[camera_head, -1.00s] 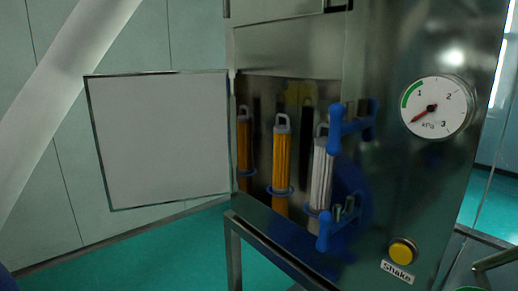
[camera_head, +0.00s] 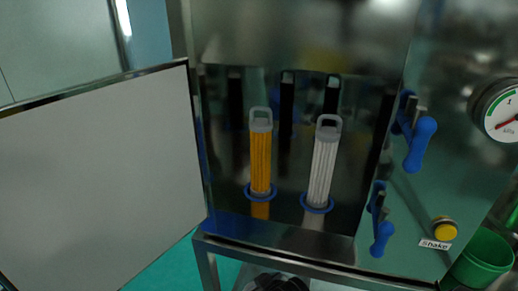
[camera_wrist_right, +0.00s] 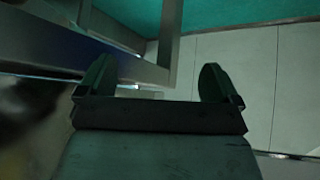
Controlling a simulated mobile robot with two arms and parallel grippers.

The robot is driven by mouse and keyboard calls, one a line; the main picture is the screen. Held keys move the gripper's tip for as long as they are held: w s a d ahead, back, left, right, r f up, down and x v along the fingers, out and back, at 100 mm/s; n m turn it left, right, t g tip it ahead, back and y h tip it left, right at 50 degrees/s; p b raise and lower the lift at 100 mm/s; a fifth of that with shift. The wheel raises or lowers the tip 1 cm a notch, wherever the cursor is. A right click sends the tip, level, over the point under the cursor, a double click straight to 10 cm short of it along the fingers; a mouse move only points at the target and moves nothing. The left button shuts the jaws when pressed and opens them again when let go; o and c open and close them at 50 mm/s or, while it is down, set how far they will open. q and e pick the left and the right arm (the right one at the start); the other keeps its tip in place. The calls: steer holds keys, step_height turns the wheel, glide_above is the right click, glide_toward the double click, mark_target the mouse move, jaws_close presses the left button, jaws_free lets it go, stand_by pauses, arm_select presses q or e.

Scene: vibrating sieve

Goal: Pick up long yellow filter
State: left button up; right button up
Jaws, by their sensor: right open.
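The long yellow filter (camera_head: 261,160) stands upright in the open cabinet of the sieve machine in the head view. It has a grey cap with a loop handle on top and a blue ring at its base. A white filter (camera_head: 322,168) of like shape stands to its right, also in a blue ring. My right gripper (camera_wrist_right: 160,85) shows in the right wrist view, open with nothing between its fingers, away from the filters. Neither gripper shows in the head view.
The cabinet door (camera_head: 100,180) is swung open to the left. Blue handles (camera_head: 420,145) stick out right of the opening. A yellow Shake button (camera_head: 445,228), a gauge (camera_head: 500,110) and a green bucket (camera_head: 482,258) are at the right. Frame legs (camera_wrist_right: 168,45) are near my right gripper.

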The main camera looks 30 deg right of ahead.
step_height(320, 180, up, 12)
steer(key=w+d+t+p, duration=0.1)
steer(key=w+d+t, duration=0.1)
steer(key=m+t+h+p, duration=0.1)
steer(key=m+t+h, duration=0.25)
steer(key=t, duration=0.35)
glide_toward(266, 142)
steer(key=w+f, duration=0.2)
steer(key=w, duration=0.1)
steer(key=shift+t, duration=0.3)
steer(key=w, duration=0.1)
steer(key=w+p, duration=0.1)
steer(key=w+d+r, duration=0.1)
steer(key=w, duration=0.1)
steer(key=shift+p, duration=0.35)
steer(key=shift+w+f, duration=0.15)
steer(key=shift+w, duration=0.4)
steer(key=shift+w+d+p, duration=0.1)
steer(key=shift+w+p, duration=0.2)
steer(key=shift+p, duration=0.2)
steer(key=w, duration=0.1)
steer(key=w+p, duration=0.1)
steer(key=w+d+p, duration=0.1)
steer(key=shift+w+r, duration=0.3)
steer(key=shift+w, duration=0.05)
steer(key=shift+w+d+f, duration=0.1)
steer(key=shift+w+f, duration=0.05)
steer(key=shift+w, duration=0.2)
steer(key=shift+s, duration=0.1)
